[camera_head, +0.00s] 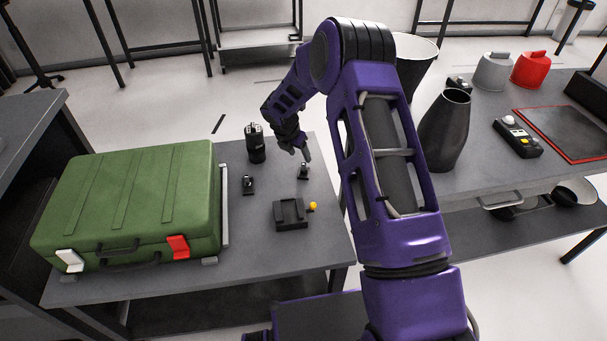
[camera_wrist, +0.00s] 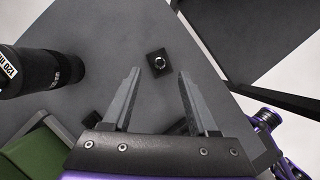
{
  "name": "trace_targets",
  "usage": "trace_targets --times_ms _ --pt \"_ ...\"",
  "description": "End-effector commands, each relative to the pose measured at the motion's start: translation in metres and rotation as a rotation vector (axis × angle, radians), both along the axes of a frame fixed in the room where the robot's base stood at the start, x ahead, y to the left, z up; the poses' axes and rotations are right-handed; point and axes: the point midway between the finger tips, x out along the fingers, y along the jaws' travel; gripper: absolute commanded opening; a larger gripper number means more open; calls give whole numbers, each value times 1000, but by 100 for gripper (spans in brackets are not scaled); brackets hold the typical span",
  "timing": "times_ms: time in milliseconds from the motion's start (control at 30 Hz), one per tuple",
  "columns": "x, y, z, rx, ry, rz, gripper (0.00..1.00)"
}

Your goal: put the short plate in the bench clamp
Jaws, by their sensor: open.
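My gripper (camera_head: 303,153) is open and empty, pointing down above the back right of the grey table. In the wrist view its two fingers (camera_wrist: 159,84) are spread wide. A small black block with a shiny round top (camera_wrist: 158,62) lies beyond and between the fingertips; in the head view it appears as the small dark piece (camera_head: 303,172) just below the gripper. A similar small dark piece (camera_head: 248,185) stands to its left. The black clamp-like block (camera_head: 291,214) with a yellow knob (camera_head: 312,207) sits nearer the front. I cannot tell which small piece is the short plate.
A large green case (camera_head: 130,200) fills the table's left side. A black cylinder (camera_head: 256,143) stands at the back, left of my gripper; it shows large in the wrist view (camera_wrist: 40,72). A second table (camera_head: 470,180) on the right holds a dark vase (camera_head: 445,130).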

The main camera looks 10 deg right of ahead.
Motion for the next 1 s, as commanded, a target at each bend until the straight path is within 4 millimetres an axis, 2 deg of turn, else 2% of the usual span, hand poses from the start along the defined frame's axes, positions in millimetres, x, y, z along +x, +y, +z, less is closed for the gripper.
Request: trace_targets --times_ms 33,100,367,667,933,1000 --pt "2 -3 -10 0 1 -1 59" --pt "5 -5 -17 1 1 -2 59" --pt "8 -9 -30 0 -1 -1 59" --pt "17 -18 -71 0 0 -2 59" --pt "19 -19 -73 0 -1 -1 59" --pt "18 -19 -73 0 -1 -1 47"
